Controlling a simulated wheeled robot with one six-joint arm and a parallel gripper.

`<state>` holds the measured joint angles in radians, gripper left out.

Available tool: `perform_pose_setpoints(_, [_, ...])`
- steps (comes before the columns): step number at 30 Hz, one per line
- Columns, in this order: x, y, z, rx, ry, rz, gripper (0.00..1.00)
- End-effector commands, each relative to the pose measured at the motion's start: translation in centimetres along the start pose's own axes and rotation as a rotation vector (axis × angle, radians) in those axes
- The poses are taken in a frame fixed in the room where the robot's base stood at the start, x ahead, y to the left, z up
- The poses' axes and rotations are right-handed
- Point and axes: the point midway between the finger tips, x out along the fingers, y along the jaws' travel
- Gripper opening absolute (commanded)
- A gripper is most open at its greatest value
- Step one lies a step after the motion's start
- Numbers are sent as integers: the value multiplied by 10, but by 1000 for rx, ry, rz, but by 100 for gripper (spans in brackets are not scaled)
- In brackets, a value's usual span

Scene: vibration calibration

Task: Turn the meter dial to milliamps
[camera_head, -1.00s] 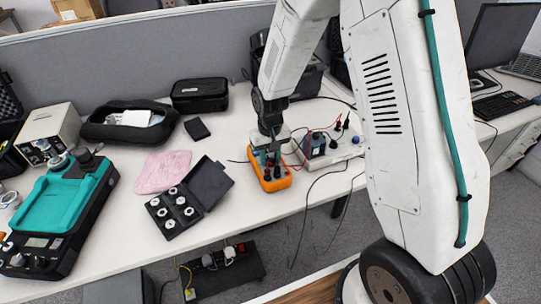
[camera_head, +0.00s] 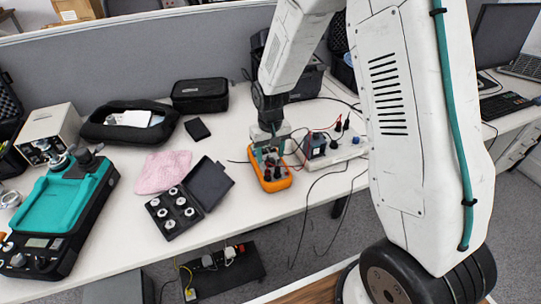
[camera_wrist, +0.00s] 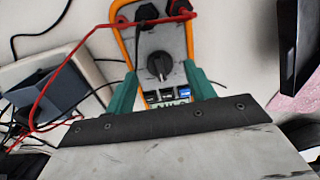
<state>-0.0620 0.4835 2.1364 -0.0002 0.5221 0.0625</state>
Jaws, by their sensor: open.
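The orange meter (camera_head: 277,183) lies on the white bench in the head view, just below my gripper (camera_head: 268,156). In the wrist view the meter's grey face (camera_wrist: 150,50) shows, with its dark dial (camera_wrist: 160,66) near the middle. A row of buttons sits near the dial, and red and black leads are plugged in at the far end. My gripper's green fingers (camera_wrist: 161,82) are open. They stand apart on either side of the meter's face, with the dial between them and beyond the tips. No contact with the dial is visible. The dial's markings are too small to read.
A black case of metal pieces (camera_head: 172,212), a pink cloth (camera_head: 162,172) and a teal-topped instrument (camera_head: 55,210) stand to the left. Red and black cables cross near the meter.

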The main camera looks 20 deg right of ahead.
Motion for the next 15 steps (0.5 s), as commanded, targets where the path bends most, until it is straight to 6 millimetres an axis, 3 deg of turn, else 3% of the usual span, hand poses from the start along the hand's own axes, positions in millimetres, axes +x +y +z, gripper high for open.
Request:
perform_pose_setpoints(9, [-52, 0, -1, 0, 5, 0, 54])
perform_pose_setpoints(15, [-63, 0, 0, 0, 2, 0, 54])
